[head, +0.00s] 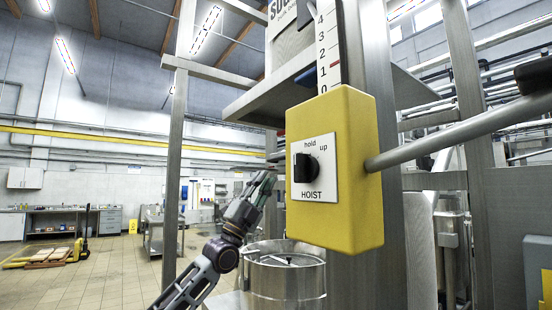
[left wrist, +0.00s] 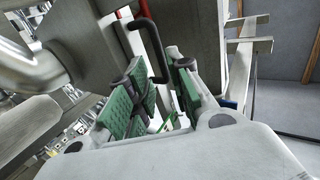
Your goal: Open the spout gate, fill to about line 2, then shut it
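My left gripper (head: 264,184) is beside the left side of the yellow hoist box in the head view. In the left wrist view its green-padded fingers (left wrist: 160,95) are apart. A black bent handle (left wrist: 157,50) reaches down into the space between them; I cannot tell whether either pad touches it. I cannot make out the spout gate itself in the head view. A white scale (head: 329,45) numbered 0 to 4 stands above the box, with a short red mark between 1 and 2. An open steel vessel (head: 285,285) is below the gripper. My right gripper is not in view.
The yellow hoist box (head: 362,170) has a black knob (head: 304,168) and the labels "hold" and "up". A steel post (head: 390,270) stands behind it. A steel frame post (head: 175,170) stands left of my left arm. The tiled floor (head: 110,265) at left is largely clear.

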